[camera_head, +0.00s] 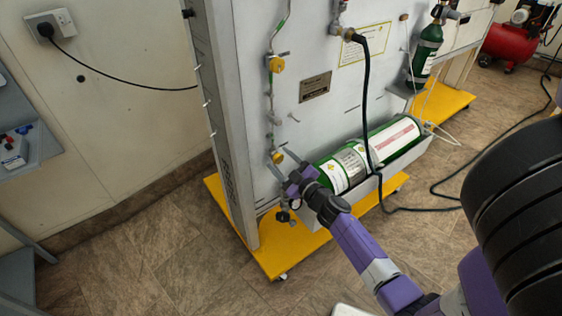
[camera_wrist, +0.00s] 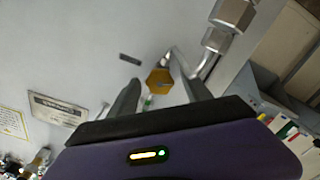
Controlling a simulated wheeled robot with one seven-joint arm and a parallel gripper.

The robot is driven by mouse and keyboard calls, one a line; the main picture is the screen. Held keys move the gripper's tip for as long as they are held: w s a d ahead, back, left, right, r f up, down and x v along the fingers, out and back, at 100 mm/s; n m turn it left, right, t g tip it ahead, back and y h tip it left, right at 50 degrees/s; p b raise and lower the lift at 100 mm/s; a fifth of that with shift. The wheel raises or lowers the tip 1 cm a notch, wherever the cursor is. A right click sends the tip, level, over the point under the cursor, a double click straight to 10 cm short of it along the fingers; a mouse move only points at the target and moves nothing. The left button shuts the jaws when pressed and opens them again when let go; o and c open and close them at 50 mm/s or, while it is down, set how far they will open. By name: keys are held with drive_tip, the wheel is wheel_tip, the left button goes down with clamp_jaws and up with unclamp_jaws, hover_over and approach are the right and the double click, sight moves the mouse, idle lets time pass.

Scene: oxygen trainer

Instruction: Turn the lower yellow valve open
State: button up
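The lower yellow valve (camera_head: 278,157) is a small yellow knob on the pipe at the left side of the grey panel. In the wrist view the yellow valve (camera_wrist: 160,80) looks six-sided and faces me. My gripper (camera_head: 291,181) is just below and right of it in the head view. In the wrist view my gripper (camera_wrist: 159,84) is open, with one finger on each side of the knob and gaps visible. I cannot tell whether the fingertips reach past the knob's face. A second, upper yellow valve (camera_head: 277,64) sits higher on the same pipe.
A green cylinder (camera_head: 343,168) lies in a grey tray right of my gripper. A black hose (camera_head: 366,110) hangs in front of it. The panel stands on a yellow base (camera_head: 285,250). Metal fittings (camera_wrist: 232,14) sit near the valve. The floor at the front left is clear.

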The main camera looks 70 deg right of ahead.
drive_tip(key=shift+s+a, duration=0.1)
drive_tip(key=shift+s, duration=0.3)
drive_tip(key=v, duration=0.7)
drive_tip(key=shift+b, duration=0.3)
drive_tip(key=shift+s+a, duration=0.1)
drive_tip(key=m+p, duration=0.4)
drive_tip(key=m, duration=0.2)
drive_tip(key=shift+s+a+r, duration=0.1)
drive_tip(key=shift+r, duration=0.05)
idle(0.3)
drive_tip(key=shift+b+x, duration=0.4)
drive_tip(key=shift+x, duration=3.5)
